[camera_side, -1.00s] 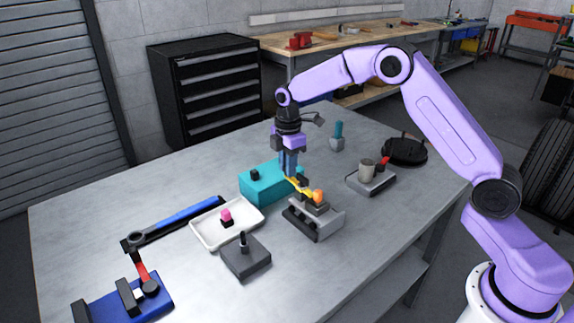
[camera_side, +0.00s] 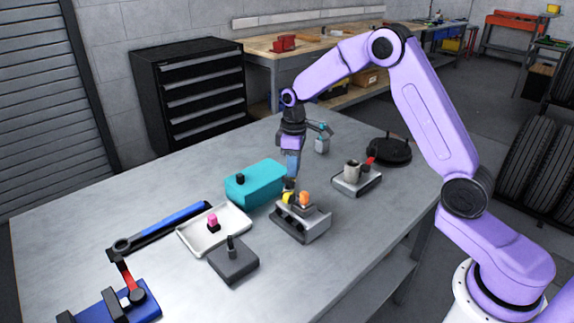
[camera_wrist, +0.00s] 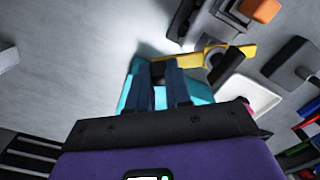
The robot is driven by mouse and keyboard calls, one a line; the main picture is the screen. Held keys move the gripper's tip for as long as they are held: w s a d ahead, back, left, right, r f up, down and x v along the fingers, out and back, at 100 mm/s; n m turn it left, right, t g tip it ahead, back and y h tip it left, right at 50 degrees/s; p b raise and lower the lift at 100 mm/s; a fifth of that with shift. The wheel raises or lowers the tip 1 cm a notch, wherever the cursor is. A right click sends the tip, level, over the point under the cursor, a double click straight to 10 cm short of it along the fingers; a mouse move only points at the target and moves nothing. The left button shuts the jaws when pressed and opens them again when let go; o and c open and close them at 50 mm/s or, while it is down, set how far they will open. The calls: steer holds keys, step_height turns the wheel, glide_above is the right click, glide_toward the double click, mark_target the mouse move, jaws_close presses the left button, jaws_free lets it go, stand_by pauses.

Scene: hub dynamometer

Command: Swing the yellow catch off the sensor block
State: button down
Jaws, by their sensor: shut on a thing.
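The yellow catch (camera_side: 288,197) is a short arm at the grey fixture (camera_side: 303,228), beside a small block with an orange top (camera_side: 305,197). In the wrist view the catch (camera_wrist: 235,54) runs from a dark round part to my fingertips. My gripper (camera_side: 290,186) points down and is shut on the catch's free end; it also shows in the wrist view (camera_wrist: 165,65). The fingers partly hide the held end. The orange-topped block (camera_wrist: 260,10) is apart from my fingers in the wrist view. I cannot tell which part is the sensor block.
A teal block (camera_side: 262,182) stands close left of my gripper. A white tray (camera_side: 238,243) holds a pink-topped piece (camera_side: 212,221). A dark grey block with a peg (camera_side: 234,262) is in front. A grey stand with a cup (camera_side: 357,182) is at right.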

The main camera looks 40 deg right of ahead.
steer(key=shift+s+d+m, duration=0.2)
steer(key=shift+s+m, duration=0.45)
steer(key=shift+m, duration=0.5)
steer(key=shift+s+d+m, duration=0.2)
steer(key=shift+s+m, duration=0.4)
steer(key=shift+m, duration=0.6)
steer(key=shift+s+d+m, duration=0.2)
steer(key=shift+s+m, duration=0.45)
steer(key=shift+m, duration=0.5)
steer(key=c, duration=1)
jaws_free()
steer(key=shift+c, duration=0.2)
steer(key=shift+r, duration=0.1)
step_height(320, 180, up, 17)
steer(key=shift+r, duration=0.15)
